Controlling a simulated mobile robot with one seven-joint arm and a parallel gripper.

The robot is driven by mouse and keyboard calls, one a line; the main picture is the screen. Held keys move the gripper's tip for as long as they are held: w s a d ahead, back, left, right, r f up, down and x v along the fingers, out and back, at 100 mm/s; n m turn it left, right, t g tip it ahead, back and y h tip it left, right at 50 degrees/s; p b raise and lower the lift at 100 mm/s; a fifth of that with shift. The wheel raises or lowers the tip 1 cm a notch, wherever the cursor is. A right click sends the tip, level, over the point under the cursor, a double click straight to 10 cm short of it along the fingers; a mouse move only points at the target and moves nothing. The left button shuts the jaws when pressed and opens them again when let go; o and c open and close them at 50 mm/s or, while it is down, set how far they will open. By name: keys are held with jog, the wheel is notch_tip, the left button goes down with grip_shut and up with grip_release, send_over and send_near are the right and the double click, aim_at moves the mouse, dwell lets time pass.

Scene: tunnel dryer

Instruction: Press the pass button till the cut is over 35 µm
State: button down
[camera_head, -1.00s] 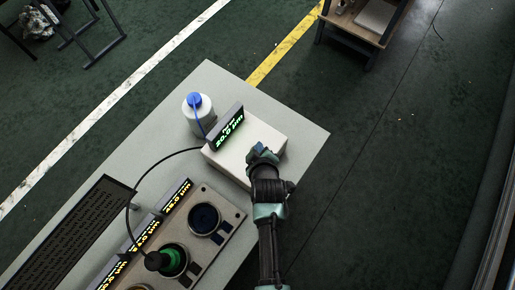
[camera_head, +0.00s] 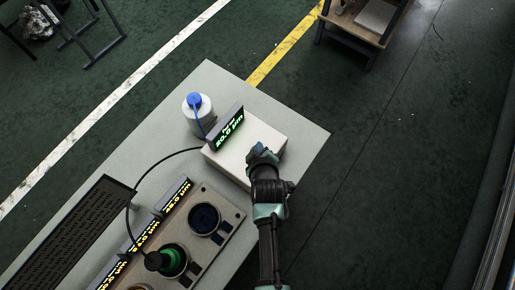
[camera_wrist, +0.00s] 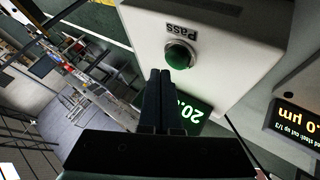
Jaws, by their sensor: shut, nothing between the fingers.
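My gripper (camera_wrist: 160,76) is shut and empty. Its fingertips are close to the button's lower edge in the wrist view; I cannot tell if they touch. The box's display (camera_head: 229,128) reads 20.0 µm in green; it is partly hidden by the fingers in the wrist view (camera_wrist: 190,112).
A white bottle with a blue cap (camera_head: 197,112) stands behind the box. A panel (camera_head: 218,222) with round wells, yellow displays and a green-black knob (camera_head: 170,260) lies at the front left, beside a black grille (camera_head: 70,232). The table's right corner (camera_head: 312,138) is clear.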

jog(key=shift+f, duration=0.15)
jog(key=shift+f+b, duration=0.3)
jog(key=shift+b, duration=0.2)
jog(key=shift+f+b, duration=0.5)
jog(key=shift+b, duration=0.05)
dwell(0.7)
jog(key=shift+r, duration=0.1)
jog(key=shift+r+p, duration=0.75)
jog(key=shift+r, duration=0.05)
notch_tip(320, 180, up, 5)
jog(key=p, duration=0.4)
dwell(1.0)
